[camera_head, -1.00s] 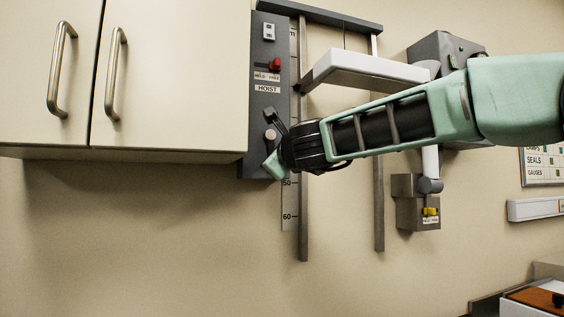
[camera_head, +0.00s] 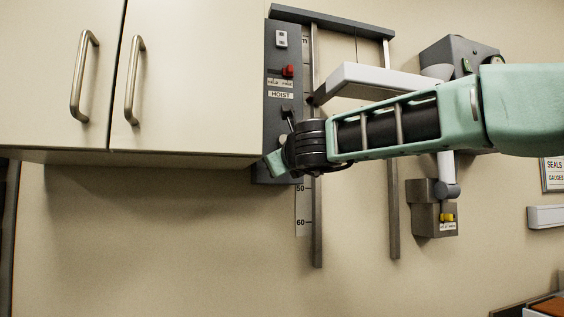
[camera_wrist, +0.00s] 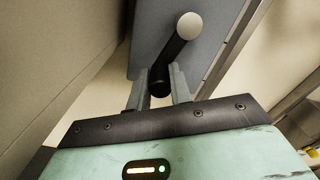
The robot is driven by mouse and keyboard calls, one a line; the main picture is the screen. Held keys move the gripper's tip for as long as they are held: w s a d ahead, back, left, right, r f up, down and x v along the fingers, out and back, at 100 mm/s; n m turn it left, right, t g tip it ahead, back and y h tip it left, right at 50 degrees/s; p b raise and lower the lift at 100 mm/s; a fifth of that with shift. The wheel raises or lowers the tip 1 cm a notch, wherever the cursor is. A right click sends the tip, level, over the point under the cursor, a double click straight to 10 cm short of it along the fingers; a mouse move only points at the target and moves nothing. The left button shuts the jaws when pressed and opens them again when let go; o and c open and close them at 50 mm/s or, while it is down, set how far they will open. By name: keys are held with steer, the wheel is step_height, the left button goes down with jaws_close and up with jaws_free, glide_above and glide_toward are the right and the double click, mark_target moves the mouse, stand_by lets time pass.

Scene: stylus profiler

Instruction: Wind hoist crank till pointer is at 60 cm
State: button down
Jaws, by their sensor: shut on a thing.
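My gripper (camera_wrist: 160,88) is shut on the crank handle (camera_wrist: 160,78), at the lower end of the dark crank arm (camera_wrist: 175,50). The round grey hub (camera_wrist: 188,25) is above it in the wrist view. In the head view my gripper (camera_head: 277,163) covers most of the crank. The scale (camera_head: 303,205) shows 50 and 60 below my wrist. A small dark reddish spot by the white carriage (camera_head: 375,80) may be the pointer; its reading is unclear.
Two vertical rails (camera_head: 317,245) carry the carriage. The cream cupboard (camera_head: 190,80) stands close to the left of the panel. A grey box with a yellow part (camera_head: 447,217) hangs on the wall at right. The wall below is clear.

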steer(key=c, duration=1.3)
jaws_free()
steer(key=shift+o, duration=0.2)
steer(key=b+v, duration=0.4)
steer(key=v, duration=1.3)
steer(key=shift+s, duration=0.2)
